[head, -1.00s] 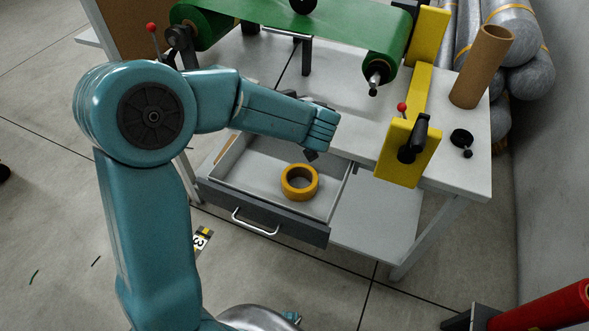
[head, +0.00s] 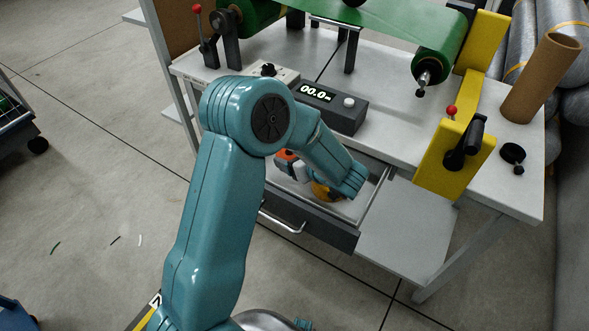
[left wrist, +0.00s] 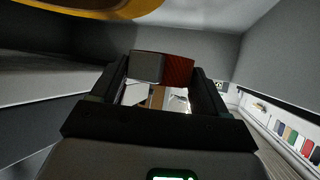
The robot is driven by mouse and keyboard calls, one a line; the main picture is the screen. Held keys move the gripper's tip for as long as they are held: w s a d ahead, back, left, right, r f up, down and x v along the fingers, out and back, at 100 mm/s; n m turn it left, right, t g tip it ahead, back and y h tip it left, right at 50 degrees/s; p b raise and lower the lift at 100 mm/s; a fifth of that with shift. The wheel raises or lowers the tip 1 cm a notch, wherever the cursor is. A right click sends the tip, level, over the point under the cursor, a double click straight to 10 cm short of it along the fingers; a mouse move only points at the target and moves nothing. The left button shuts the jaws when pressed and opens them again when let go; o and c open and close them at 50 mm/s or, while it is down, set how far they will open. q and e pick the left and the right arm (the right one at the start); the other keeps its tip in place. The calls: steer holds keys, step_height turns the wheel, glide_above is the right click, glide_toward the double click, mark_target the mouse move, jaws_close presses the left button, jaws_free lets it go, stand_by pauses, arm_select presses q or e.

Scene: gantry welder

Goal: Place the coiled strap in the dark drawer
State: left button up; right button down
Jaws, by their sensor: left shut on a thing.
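The dark drawer (head: 318,228) is pulled open below the bench, with a dark front and a pale inside. My left gripper (left wrist: 158,88) is low at the open drawer; in the head view my forearm and wrist hide most of it. In the left wrist view its fingers are shut on a red and grey ribbed thing, which looks like the coiled strap (left wrist: 177,70). An orange-red and grey piece of it also shows beside my forearm in the head view (head: 288,156). My right gripper is not in view.
A yellow ring (head: 322,191) lies in the drawer, partly behind my wrist and close to my left gripper. The bench above holds a display box (head: 330,104), a yellow bracket (head: 455,150) and a cardboard tube (head: 540,80). A pale lower shelf (head: 408,235) is bare.

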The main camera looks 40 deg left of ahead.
arm_select(q)
step_height(320, 180, down, 4)
steer(key=shift+f+b, duration=0.15)
steer(key=shift+b, duration=0.3)
